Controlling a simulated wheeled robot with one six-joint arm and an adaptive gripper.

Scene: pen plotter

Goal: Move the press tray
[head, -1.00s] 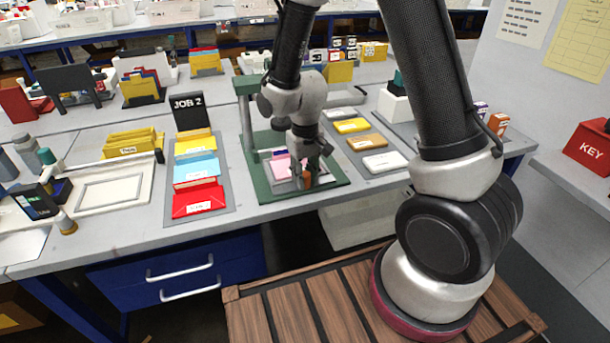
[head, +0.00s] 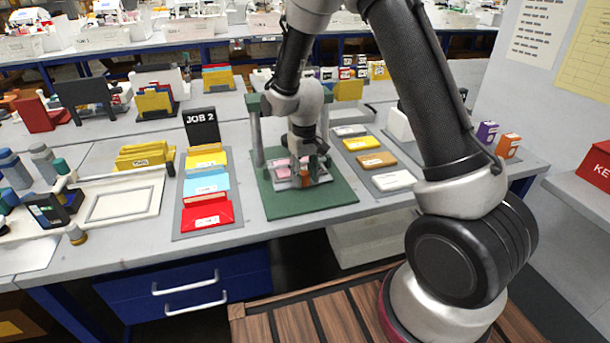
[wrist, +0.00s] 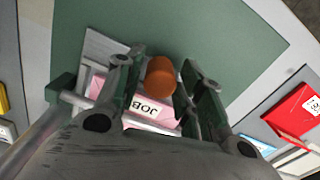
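The press tray (head: 321,178) is a light grey plate on the green press base (head: 330,199). It carries a pink card (head: 283,167) and has an orange-brown knob (head: 304,178) at its front. In the wrist view, the tray (wrist: 101,49) lies partly under my gripper, and the pink card (wrist: 150,108) reads "JOB". My gripper (head: 306,168) points down at the tray. The palm hides the rest of the tray.
The JOB 2 sign (head: 201,126) and a grey rack with yellow, blue and red folders (head: 207,215) stand to the left. A grey strip with several coloured blocks (head: 394,180) lies to the right.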

